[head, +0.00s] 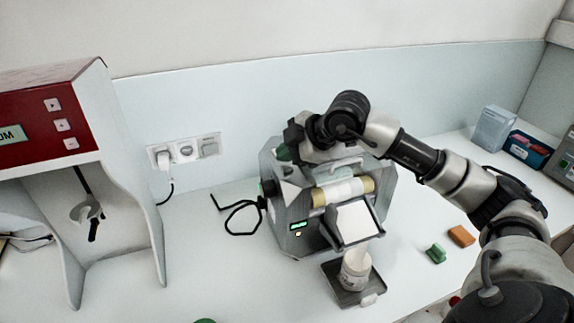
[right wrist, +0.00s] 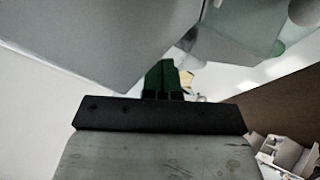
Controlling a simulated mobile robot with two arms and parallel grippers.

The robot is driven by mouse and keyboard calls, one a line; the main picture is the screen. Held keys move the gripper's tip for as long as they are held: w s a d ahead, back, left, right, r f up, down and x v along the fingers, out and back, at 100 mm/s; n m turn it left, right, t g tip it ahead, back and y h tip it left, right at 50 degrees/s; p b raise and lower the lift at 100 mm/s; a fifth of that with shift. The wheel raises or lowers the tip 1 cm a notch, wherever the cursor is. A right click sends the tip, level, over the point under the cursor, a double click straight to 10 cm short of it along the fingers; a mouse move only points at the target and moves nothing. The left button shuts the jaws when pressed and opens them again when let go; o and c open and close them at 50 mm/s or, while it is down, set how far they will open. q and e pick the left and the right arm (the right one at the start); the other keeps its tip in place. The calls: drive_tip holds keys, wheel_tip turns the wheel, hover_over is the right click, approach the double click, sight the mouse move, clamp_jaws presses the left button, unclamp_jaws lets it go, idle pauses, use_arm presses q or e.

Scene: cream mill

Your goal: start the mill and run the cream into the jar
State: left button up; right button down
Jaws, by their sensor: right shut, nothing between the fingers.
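The grey mill (head: 292,243) stands mid-bench with pale rollers (head: 343,191) and a lit green display (head: 298,226) on its front. A dark knob (head: 268,188) sits on its left side. A white, sloped apron (head: 354,223) hangs at its front. The white jar (head: 355,270) stands upright below the apron on a dark plate (head: 346,297). My right gripper (head: 283,153) is at the mill's upper left, above the knob; its green fingers (right wrist: 164,78) are shut and empty in the right wrist view. Whether it touches the mill is unclear. My left gripper is out of view.
A red-fronted white cabinet (head: 70,110) stands at left. A black cable (head: 240,213) lies left of the mill, near wall sockets (head: 185,151). Green (head: 436,253) and orange (head: 461,236) blocks lie to the right. Boxes (head: 492,129) stand at the back right.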

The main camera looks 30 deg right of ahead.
sight(287, 168)
drive_tip(key=shift+r+p, duration=1.7)
drive_tip(key=shift+r, duration=0.85)
drive_tip(key=shift+f, duration=0.1)
